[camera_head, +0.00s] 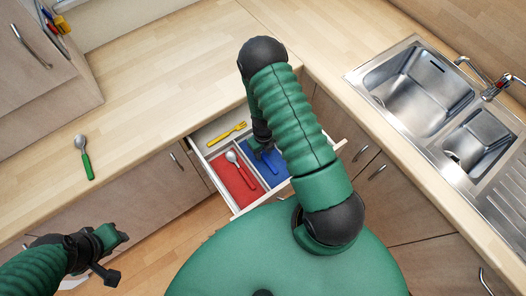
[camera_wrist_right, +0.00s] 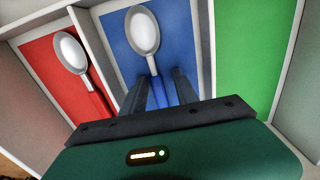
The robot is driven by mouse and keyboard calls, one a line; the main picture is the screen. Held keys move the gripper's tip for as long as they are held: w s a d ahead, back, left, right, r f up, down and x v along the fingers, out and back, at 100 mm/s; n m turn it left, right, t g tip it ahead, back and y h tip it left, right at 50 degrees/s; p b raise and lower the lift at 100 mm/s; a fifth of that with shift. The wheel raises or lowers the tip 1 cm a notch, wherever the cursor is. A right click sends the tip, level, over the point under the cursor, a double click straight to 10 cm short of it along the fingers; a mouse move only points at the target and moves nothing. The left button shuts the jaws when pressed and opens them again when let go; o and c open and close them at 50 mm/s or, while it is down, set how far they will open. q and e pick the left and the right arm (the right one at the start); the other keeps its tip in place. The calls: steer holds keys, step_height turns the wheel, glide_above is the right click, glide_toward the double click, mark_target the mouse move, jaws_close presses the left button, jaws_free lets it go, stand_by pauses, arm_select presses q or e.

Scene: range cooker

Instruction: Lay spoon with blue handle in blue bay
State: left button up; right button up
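The blue bay (camera_head: 279,173) is a compartment of the open drawer; it also shows in the right wrist view (camera_wrist_right: 182,30). The spoon with blue handle (camera_wrist_right: 143,30) lies in it, bowl away from my wrist. My right gripper (camera_head: 266,156) reaches down into the blue bay. In the right wrist view its fingers (camera_wrist_right: 162,80) stand on either side of the blue handle, with a small gap, apparently open. The arm hides most of this in the head view. My left gripper (camera_head: 118,256) is open and empty at the lower left, away from the drawer.
The red bay (camera_head: 225,180) beside it holds a red-handled spoon (camera_head: 238,165). A yellow fork (camera_head: 227,133) lies in the rear compartment. A green bay (camera_wrist_right: 246,50) is right of the blue one. A green-handled spoon (camera_head: 84,158) lies on the counter. A sink (camera_head: 420,85) is at right.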

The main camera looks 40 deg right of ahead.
mark_target(264, 154)
steer(key=shift+s+f, duration=0.1)
steer(key=shift+s, duration=0.05)
steer(key=shift+r+p, duration=0.3)
steer(key=shift+r, duration=0.1)
step_height(264, 154, up, 12)
steer(key=s+a+r+m+t, duration=0.1)
steer(key=a+r+m, duration=0.5)
steer(key=m, duration=1.1)
steer(key=s+a+r+m+t, duration=0.1)
steer(key=a+r+m, duration=0.5)
steer(key=m, duration=1.1)
step_height(264, 154, up, 4)
steer(key=shift+s+a+r+m+t, duration=0.2)
steer(key=shift+s+m+t, duration=0.15)
steer(key=shift+s, duration=0.35)
steer(key=shift+s+d, duration=0.1)
